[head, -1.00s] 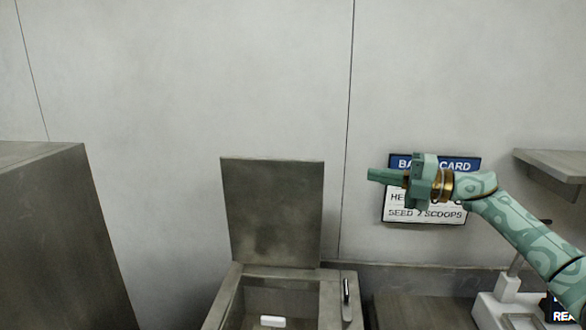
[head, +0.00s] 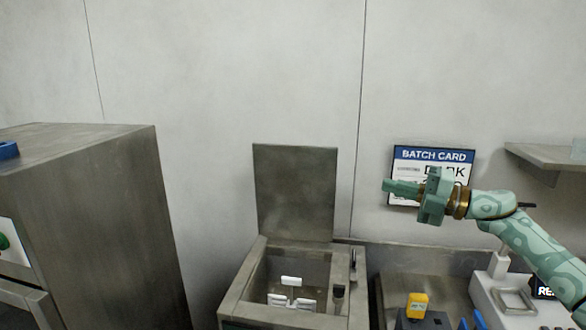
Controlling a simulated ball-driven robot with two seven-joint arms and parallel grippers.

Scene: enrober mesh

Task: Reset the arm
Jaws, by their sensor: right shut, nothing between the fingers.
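My right gripper (head: 388,186) is a green jaw on a patterned green arm that comes in from the right. Its fingers are shut and empty and point left. It hangs in the air in front of the batch card (head: 434,155) on the wall and covers part of its text. The open metal tank (head: 240,290) stands to the left of the gripper and lower, with its lid (head: 295,190) raised upright. My left gripper is not in view.
A large metal cabinet (head: 120,210) stands at the left. A shelf (head: 545,160) juts from the wall at the right. Below the right arm are a white device (head: 490,290), a yellow item (head: 417,304) and blue items (head: 472,320). The space before the middle wall is free.

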